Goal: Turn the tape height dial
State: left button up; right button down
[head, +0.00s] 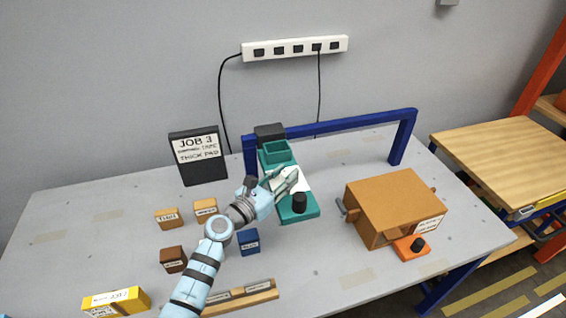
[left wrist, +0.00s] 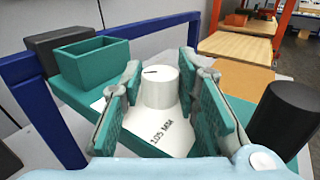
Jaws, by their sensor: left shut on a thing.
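The tape height dial (left wrist: 160,90) is a white round knob with a short black mark on top, pointing toward the left. It stands on a white plate (left wrist: 165,132) with black lettering, on the teal plotter unit (head: 298,217). My left gripper (head: 290,180) reaches over the unit in the head view. In the left wrist view its teal-padded fingers (left wrist: 163,95) stand on both sides of the dial, shut on it. In the head view the fingers hide the dial. My right gripper is not in view.
A black knob (head: 300,203) stands at the unit's front end; an open teal box (head: 277,151) is at its back. A blue frame (head: 350,122) spans behind. An orange-brown box (head: 395,208) sits to the right. Small labelled blocks and a job sign (head: 198,155) are left.

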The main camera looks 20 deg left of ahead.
pick_arm(q)
jog(key=o, duration=1.2)
jog(key=shift+s, duration=0.1)
jog(key=v, duration=1.2)
jog(key=shift+s+d, duration=0.1)
jog(key=shift+c, duration=0.2)
